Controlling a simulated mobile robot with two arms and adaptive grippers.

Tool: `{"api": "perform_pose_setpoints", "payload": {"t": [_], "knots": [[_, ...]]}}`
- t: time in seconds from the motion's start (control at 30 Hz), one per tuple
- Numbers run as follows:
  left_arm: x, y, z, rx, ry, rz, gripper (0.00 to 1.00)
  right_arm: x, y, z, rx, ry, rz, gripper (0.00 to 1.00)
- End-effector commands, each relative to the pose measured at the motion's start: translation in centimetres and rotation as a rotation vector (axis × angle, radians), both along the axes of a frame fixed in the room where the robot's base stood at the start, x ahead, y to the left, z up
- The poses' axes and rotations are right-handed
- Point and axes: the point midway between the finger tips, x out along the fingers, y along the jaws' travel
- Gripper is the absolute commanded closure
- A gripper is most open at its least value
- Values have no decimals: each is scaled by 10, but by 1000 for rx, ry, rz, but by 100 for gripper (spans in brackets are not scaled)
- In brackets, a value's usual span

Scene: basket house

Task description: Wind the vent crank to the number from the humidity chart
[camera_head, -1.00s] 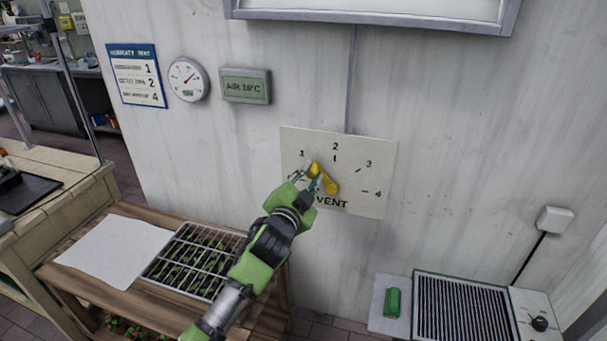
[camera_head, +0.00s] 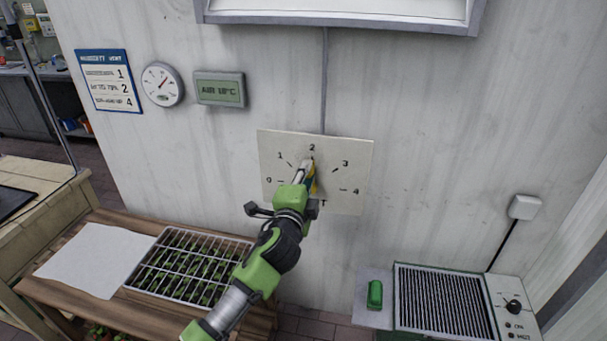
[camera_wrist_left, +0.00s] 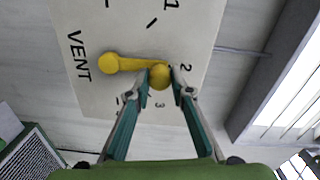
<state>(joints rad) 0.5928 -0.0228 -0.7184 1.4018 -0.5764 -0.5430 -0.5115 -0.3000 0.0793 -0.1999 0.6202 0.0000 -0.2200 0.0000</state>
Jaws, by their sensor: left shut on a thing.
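The yellow vent crank (camera_head: 314,182) is on a pale vent panel (camera_head: 350,200) marked 0 to 4 on the wall. My left gripper (camera_head: 307,166) hides much of it in the head view. In the left wrist view the crank's hub (camera_wrist_left: 109,62) is near the word VENT, and its arm runs to the round knob (camera_wrist_left: 160,76) by the 2. My left gripper (camera_wrist_left: 162,80) is shut on this knob. The humidity chart (camera_head: 108,82) hangs at the upper left, with rows ending in 1, 2 and 4; its words are too small to read surely. My right gripper is not in view.
A round gauge (camera_head: 162,84) and an air temperature display (camera_head: 220,89) hang beside the chart. A wooden bench (camera_head: 105,219) with a paper sheet and seedling tray (camera_head: 160,296) is below. A grilled heater (camera_head: 400,272) stands at lower right.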

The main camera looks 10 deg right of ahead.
Motion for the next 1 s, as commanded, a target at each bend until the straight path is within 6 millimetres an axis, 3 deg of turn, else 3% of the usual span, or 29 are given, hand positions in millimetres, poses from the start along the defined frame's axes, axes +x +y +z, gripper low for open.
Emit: {"api": "perform_pose_setpoints", "payload": {"t": [0.4, 0.43, 0.5, 0.83, 1.0], "knots": [[-1, -3, 2, 0, -4, -5, 100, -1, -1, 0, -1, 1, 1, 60], [-1, -3, 2, 0, -4, -5, 74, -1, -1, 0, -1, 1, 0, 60], [-1, -3, 2, 0, -3, -5, 62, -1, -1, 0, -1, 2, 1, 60], [-1, -1, 0, 3, -1, -1, 62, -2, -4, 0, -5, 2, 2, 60], [-11, 2, 0, 2, -2, -1, 62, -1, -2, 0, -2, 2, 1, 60]]}}
